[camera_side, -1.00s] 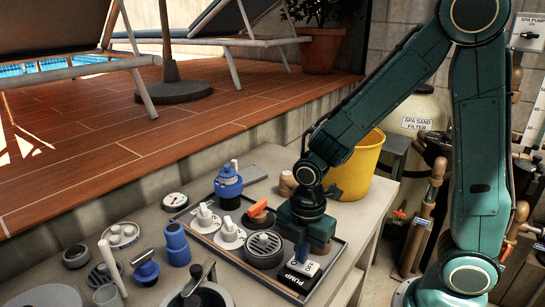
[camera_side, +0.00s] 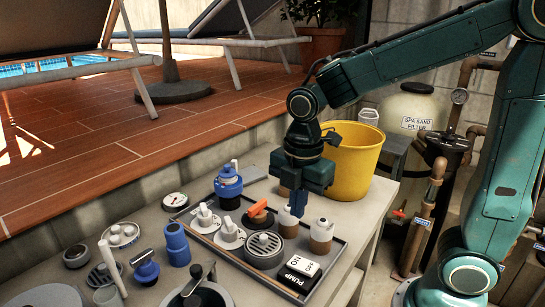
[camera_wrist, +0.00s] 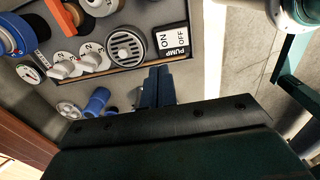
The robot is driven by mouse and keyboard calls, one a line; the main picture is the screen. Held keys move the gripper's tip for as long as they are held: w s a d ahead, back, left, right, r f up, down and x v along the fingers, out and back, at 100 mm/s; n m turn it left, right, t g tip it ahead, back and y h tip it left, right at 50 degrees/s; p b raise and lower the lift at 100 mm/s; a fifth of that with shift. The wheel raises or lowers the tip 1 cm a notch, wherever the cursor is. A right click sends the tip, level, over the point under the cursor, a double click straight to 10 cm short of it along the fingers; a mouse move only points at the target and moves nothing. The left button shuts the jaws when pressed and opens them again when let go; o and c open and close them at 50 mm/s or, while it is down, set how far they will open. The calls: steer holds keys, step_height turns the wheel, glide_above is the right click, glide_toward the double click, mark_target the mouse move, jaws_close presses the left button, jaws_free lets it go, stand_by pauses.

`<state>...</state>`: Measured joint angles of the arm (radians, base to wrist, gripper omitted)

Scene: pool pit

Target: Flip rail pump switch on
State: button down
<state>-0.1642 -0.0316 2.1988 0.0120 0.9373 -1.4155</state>
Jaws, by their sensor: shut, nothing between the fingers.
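The pump switch (camera_side: 299,268) is a black and white block at the front right corner of the tray. In the wrist view the switch (camera_wrist: 171,40) shows the words ON, OFF and PUMP. I cannot tell which side of it is pressed down. My gripper (camera_side: 297,212) is shut and empty, pointing down above the tray's back right part, behind and above the switch. It is apart from the switch. In the wrist view the gripper's fingertips (camera_wrist: 160,72) show below the switch, with a gap between.
The dark-rimmed tray (camera_side: 341,252) also holds a round grille (camera_side: 264,250), white numbered knobs (camera_side: 205,218), an orange-handled valve (camera_side: 259,213) and bottles (camera_side: 320,236). A yellow bucket (camera_side: 352,165) stands close behind my gripper.

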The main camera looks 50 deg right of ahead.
steer(key=shift+w+r, duration=0.2)
steer(key=shift+r, duration=0.95)
steer(key=shift+s, duration=0.1)
steer(key=s+d+r+m+t, duration=0.2)
steer(key=s+m, duration=0.4)
steer(key=m, duration=0.3)
steer(key=s+d+r+m+t, duration=0.2)
steer(key=s+m, duration=0.4)
steer(key=m, duration=0.3)
steer(key=shift+d+r+t, duration=0.3)
steer(key=shift+d+t, duration=0.05)
steer(key=shift+t, duration=0.25)
steer(key=c, duration=2.1)
jaws_free()
